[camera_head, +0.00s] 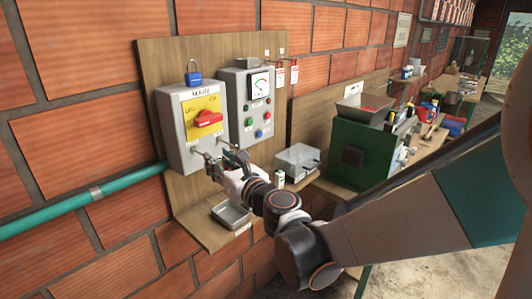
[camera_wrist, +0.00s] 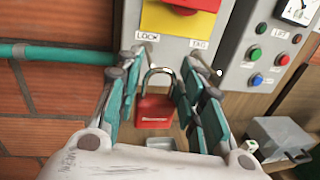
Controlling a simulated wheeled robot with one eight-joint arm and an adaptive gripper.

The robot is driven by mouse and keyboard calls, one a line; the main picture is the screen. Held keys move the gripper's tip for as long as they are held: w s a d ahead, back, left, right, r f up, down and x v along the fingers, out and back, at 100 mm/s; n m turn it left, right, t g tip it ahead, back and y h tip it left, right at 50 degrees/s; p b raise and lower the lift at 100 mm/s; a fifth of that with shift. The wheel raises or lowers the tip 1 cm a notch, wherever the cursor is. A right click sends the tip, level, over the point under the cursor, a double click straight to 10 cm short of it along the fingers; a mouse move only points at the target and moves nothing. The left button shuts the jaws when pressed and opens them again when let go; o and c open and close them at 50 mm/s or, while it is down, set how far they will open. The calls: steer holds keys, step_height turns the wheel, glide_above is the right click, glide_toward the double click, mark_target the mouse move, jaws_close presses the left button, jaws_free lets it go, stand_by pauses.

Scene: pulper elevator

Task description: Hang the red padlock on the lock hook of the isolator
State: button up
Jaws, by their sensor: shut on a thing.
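The red padlock (camera_wrist: 154,112) hangs upright between the teal finger pads of my gripper (camera_wrist: 157,92) in the wrist view, shackle up. My gripper is shut on it. In the head view my gripper (camera_head: 224,166) is just below the isolator (camera_head: 182,142), and the padlock cannot be made out. The isolator is a grey box with a yellow plate and red handle (camera_head: 208,118). Its lock hook (camera_wrist: 152,65), under the LOCK label, shows a pale tip at the top of the shackle. I cannot tell whether the shackle is around it or only in front.
A second hook (camera_wrist: 218,72) sticks out to the right. A blue padlock (camera_head: 193,78) is on top of the isolator. A grey control box (camera_head: 247,105) stands close on the right. A metal tray (camera_head: 232,216) lies on the ledge below. A green pipe (camera_head: 75,204) enters from the left.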

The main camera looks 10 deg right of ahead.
steer(key=shift+a+f+b+x, duration=0.1)
steer(key=shift+a+b+x, duration=0.1)
steer(key=shift+x, duration=1.05)
steer(key=shift+a+f+b+x, duration=0.15)
steer(key=shift+a+x, duration=0.1)
steer(key=shift+x, duration=0.95)
steer(key=shift+w+a+f+b, duration=0.25)
steer(key=shift+a+f+b, duration=0.05)
steer(key=shift+f+b, duration=0.15)
steer(key=o, duration=1.2)
